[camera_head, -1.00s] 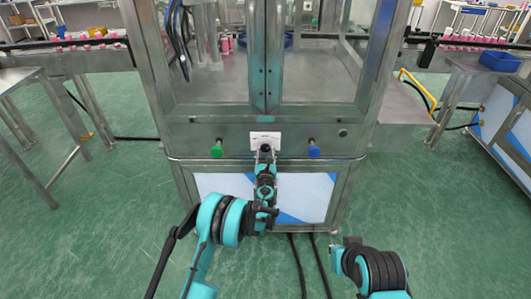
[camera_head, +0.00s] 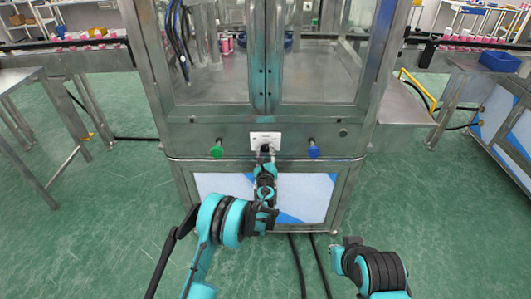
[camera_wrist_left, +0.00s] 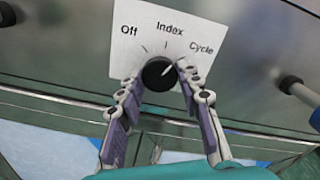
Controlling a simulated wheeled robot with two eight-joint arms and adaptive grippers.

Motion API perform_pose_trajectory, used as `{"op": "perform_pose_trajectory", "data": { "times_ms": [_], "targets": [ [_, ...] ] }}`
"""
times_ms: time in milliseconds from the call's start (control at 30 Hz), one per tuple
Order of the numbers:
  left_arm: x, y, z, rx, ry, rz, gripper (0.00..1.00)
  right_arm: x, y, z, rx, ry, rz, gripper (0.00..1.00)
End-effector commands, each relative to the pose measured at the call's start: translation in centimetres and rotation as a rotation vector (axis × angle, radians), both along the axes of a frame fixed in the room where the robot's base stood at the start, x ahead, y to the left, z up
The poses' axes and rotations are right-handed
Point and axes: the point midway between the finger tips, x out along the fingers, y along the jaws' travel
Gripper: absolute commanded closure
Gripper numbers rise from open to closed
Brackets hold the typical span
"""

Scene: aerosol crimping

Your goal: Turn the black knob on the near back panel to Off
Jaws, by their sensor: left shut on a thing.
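The black knob (camera_wrist_left: 159,74) sits on a white plate (camera_wrist_left: 207,35) marked Off, Index and Cycle in the left wrist view. Its white pointer line slants up and right, towards Cycle. My left gripper (camera_wrist_left: 160,85) has its fingers on either side of the knob and is shut on it. In the head view the white plate (camera_head: 264,137) is at the middle of the near panel, and my left gripper (camera_head: 266,153) reaches up to it from below. The knob is partly hidden there. My right arm shows at the lower right, but its gripper cannot be seen.
A green button (camera_head: 216,151) stands out left of the plate and a blue button (camera_head: 314,151) right of it. A small dark round fitting (camera_head: 343,133) is further right. Glazed doors are above the panel. Black cables (camera_head: 297,262) lie on the green floor.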

Motion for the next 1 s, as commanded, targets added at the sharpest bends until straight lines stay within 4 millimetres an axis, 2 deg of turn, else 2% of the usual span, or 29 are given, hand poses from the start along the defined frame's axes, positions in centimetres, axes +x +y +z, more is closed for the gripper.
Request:
{"op": "perform_pose_trajectory", "data": {
  "times_ms": [1000],
  "targets": [
    [0.00,-0.01,0.05,-0.957,-0.001,0.000,0.94,0.00,0.00,0.00,0.000,0.000,0.000,1.00]
  ]
}}
